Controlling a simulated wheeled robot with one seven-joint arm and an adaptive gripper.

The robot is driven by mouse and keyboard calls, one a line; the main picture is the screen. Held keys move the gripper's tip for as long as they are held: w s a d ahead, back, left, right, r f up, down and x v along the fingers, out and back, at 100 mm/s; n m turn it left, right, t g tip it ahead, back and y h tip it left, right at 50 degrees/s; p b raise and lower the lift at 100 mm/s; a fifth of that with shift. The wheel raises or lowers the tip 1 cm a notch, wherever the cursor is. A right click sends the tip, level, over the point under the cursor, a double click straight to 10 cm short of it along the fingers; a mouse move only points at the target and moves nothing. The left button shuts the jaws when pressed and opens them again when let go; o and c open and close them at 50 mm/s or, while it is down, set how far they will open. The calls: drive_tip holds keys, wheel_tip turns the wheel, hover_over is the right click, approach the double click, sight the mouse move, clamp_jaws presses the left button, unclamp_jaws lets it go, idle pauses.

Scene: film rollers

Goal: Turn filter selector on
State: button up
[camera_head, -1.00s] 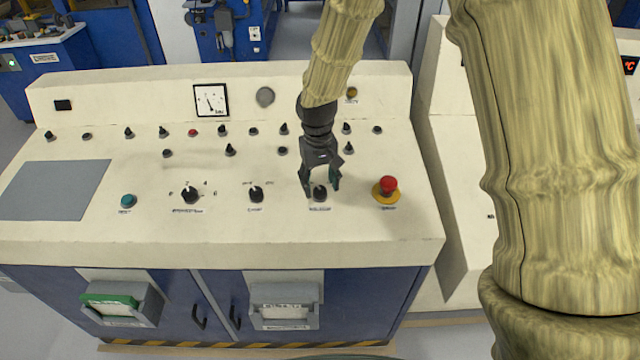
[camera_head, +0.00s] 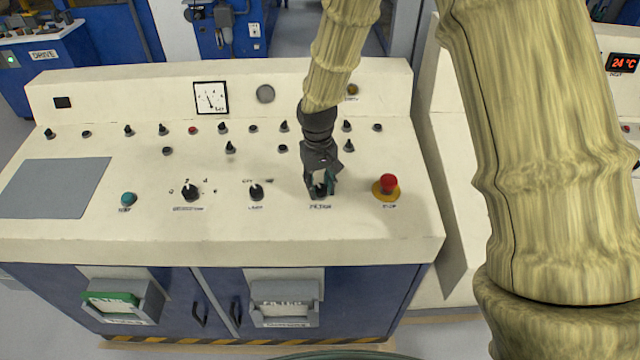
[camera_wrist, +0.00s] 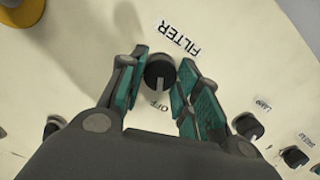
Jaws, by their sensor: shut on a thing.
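The filter selector is a round black knob (camera_wrist: 160,70) with a pale pointer line. In the wrist view it lies between the teal pads of my gripper (camera_wrist: 162,88), with the FILTER label above it and OFF printed below. The pointer line points towards the OFF print. In the head view my gripper (camera_head: 321,188) is down at the panel, around the selector, and hides most of it. My gripper is shut on the knob.
A red emergency button (camera_head: 389,183) on a yellow base stands right of my gripper. The lamp knob (camera_head: 256,192) and a larger multi-position knob (camera_head: 191,193) are to the left. More small knobs line the panel (camera_head: 240,238) behind. The panel's front strip is clear.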

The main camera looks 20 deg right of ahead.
sight(324, 188)
drive_tip(key=m+p, duration=0.2)
drive_tip(key=m, duration=0.4)
drive_tip(key=shift+d+r+y, duration=0.1)
drive_tip(key=shift+y, duration=0.2)
drive_tip(key=m+p, duration=0.1)
drive_tip(key=m, duration=0.4)
drive_tip(key=shift+m+t, duration=0.3)
drive_tip(key=shift+m, duration=0.1)
drive_tip(key=o, duration=1)
drive_tip(key=shift+d, duration=0.1)
wheel_tip(324, 188, up, 12)
drive_tip(key=shift+s+d, duration=0.3)
